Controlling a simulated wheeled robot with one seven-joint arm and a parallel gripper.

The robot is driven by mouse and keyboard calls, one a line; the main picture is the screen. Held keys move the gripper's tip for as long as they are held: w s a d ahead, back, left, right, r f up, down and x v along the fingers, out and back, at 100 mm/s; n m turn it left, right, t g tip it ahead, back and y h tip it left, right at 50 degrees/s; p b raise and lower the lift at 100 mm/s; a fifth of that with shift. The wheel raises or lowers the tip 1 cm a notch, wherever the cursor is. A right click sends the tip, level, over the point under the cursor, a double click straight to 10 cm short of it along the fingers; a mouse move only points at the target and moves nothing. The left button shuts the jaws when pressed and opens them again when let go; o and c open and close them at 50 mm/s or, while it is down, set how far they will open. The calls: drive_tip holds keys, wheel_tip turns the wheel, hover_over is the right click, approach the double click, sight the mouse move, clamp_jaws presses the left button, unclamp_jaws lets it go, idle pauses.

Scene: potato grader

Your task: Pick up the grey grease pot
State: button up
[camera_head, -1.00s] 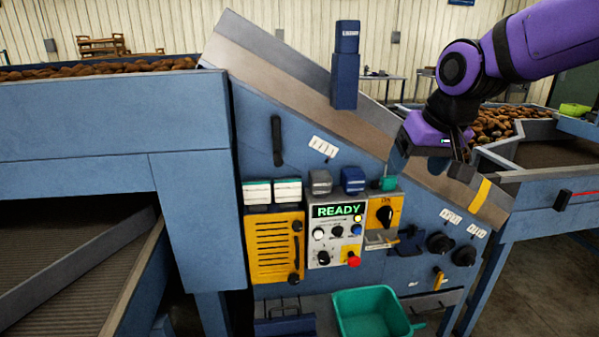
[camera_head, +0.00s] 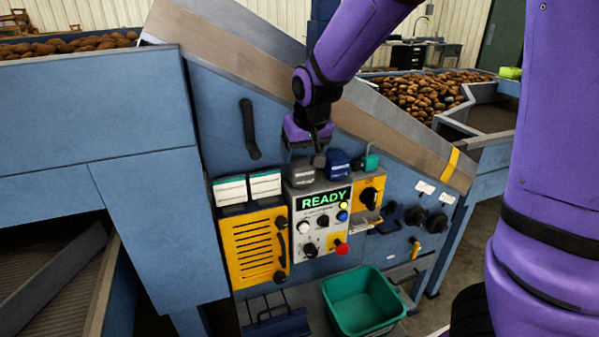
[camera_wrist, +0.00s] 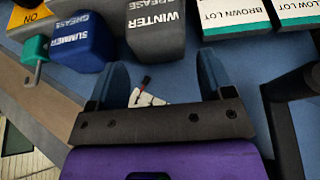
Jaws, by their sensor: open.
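The grey grease pot (camera_head: 301,172) stands on top of the control box, left of a blue grease pot (camera_head: 338,164). In the wrist view the grey pot (camera_wrist: 155,42), lettered WINTER GREASE, lies just beyond my fingertips, roughly centred between them. The blue pot (camera_wrist: 82,42), lettered SUMMER GREASE, is to its left there. My gripper (camera_head: 318,157) is above and close to the pots in the head view; its fingers partly overlap that area. The wrist view shows the two blue fingers (camera_wrist: 163,75) apart, with no pot between them.
White label cards (camera_head: 248,188) stand left of the grey pot. Below are the READY panel (camera_head: 322,200) and a green bin (camera_head: 362,300). The sloped conveyor (camera_head: 300,85) rises behind my gripper.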

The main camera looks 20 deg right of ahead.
sight(300, 160)
drive_tip(key=shift+x, duration=2.8)
drive_tip(key=c, duration=0.8)
drive_tip(key=shift+w, duration=0.1)
drive_tip(key=shift+r, duration=0.85)
wheel_tip(300, 160, up, 2)
drive_tip(key=shift+r, duration=0.1)
drive_tip(key=s+d, duration=0.1)
drive_tip(key=s, duration=0.4)
drive_tip(key=s+d, duration=0.1)
drive_tip(key=s, duration=0.4)
drive_tip(key=s+d+r, duration=0.1)
drive_tip(key=s, duration=0.4)
drive_tip(key=shift+s+r, duration=0.1)
drive_tip(key=shift+s, duration=0.3)
